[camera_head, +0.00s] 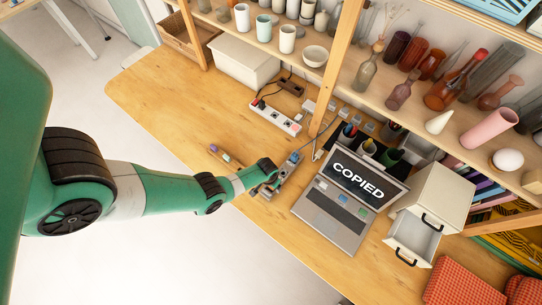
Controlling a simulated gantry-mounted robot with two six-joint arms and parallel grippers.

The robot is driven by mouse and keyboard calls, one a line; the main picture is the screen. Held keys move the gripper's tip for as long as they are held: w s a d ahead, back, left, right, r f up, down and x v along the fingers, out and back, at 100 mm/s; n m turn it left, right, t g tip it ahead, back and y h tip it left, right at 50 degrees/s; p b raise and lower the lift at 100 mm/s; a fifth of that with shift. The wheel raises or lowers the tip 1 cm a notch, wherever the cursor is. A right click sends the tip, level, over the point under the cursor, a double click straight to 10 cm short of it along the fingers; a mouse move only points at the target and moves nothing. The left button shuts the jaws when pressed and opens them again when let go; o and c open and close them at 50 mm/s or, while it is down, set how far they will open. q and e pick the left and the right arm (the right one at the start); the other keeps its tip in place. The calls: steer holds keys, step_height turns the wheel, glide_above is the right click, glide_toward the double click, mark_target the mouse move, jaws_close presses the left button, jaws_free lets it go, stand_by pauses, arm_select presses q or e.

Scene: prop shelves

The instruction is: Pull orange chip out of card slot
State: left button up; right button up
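My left arm comes in from the left, and its gripper (272,186) is low over the wooden table, close to a small grey device (290,166). The device stands just left of the laptop (332,218), whose screen reads "COPIED". The fingers are too small and too covered by the wrist to tell whether they are open or shut or touch the device. I cannot make out the orange chip or the card slot clearly. My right gripper is not in view.
A white power strip (275,118) with plugs lies behind the device. A small white drawer cabinet (432,208) with an open drawer stands right of the laptop. Shelves with vases and cups rise at the back. The table (165,95) is bare at the left.

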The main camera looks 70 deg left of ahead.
arm_select(q)
steer(key=shift+r, duration=0.1)
jaws_close()
stand_by(0.5)
